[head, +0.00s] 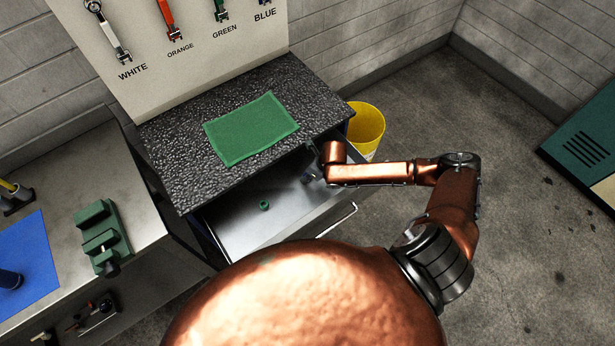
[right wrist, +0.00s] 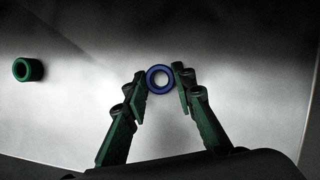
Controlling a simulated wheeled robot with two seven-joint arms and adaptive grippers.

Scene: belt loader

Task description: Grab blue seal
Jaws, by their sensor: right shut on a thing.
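The blue seal (right wrist: 160,79) is a small ring, seen in the right wrist view between the two fingertips of my right gripper (right wrist: 161,82). The fingers are shut on its sides. In the head view my right gripper (head: 312,172) reaches down into the right part of the open drawer (head: 235,228), and the arm partly hides it. A green seal (head: 264,205) stands on the drawer floor, to the left of the gripper; it also shows at the left in the right wrist view (right wrist: 28,69). My left gripper is out of view.
A black textured cabinet top with a green mat (head: 250,129) lies above the drawer. The drawer front with its handle (head: 337,220) is on the near side. A yellow bucket (head: 367,130) stands behind right. A workbench with a green vise (head: 102,238) is at left.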

